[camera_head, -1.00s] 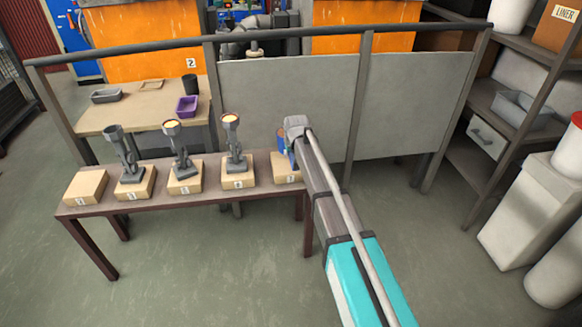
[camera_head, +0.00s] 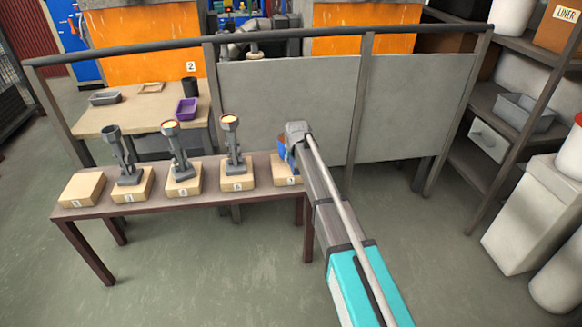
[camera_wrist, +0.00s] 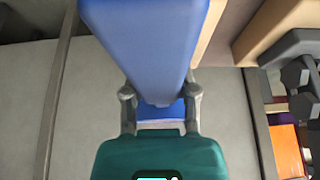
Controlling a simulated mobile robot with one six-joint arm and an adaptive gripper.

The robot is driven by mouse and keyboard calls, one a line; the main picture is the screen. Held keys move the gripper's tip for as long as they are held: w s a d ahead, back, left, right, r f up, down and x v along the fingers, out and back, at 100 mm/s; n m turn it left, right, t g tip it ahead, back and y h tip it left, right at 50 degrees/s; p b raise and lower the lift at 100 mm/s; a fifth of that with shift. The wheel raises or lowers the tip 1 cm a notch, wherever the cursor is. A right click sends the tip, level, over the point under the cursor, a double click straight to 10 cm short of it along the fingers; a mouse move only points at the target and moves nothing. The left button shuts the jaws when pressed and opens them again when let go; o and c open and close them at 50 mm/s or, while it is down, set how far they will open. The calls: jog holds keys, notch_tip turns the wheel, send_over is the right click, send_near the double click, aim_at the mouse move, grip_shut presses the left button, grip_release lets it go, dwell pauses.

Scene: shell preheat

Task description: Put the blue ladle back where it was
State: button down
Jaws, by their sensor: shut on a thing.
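The blue ladle (camera_wrist: 145,40) fills the upper middle of the wrist view, between the two grey fingers of my gripper (camera_wrist: 160,97), which is shut on it. In the head view only a narrow blue part of the ladle (camera_head: 282,148) shows left of my gripper (camera_head: 298,133); the arm hides the rest. The ladle is at the right end of the bench, over or on the rightmost wooden block (camera_head: 285,176). I cannot tell whether it touches that block.
The bench (camera_head: 215,201) carries a row of numbered blocks. Three grey ladles (camera_head: 117,150) (camera_head: 180,150) (camera_head: 233,150) stand on the middle ones. The leftmost block (camera_head: 81,189) is empty. A railing with grey panels (camera_head: 290,100) stands behind the bench; shelves (camera_head: 490,105) are at right.

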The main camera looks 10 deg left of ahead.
jog(key=shift+f+b, duration=0.65)
jog(key=shift+f, duration=0.3)
jog(key=shift+c, duration=1.9)
grip_release()
jog(key=shift+s+r, duration=0.1)
jog(key=shift+r, duration=0.15)
jog(key=p+v, duration=1.1)
jog(key=shift+s+r, duration=0.1)
jog(key=shift+r, duration=0.2)
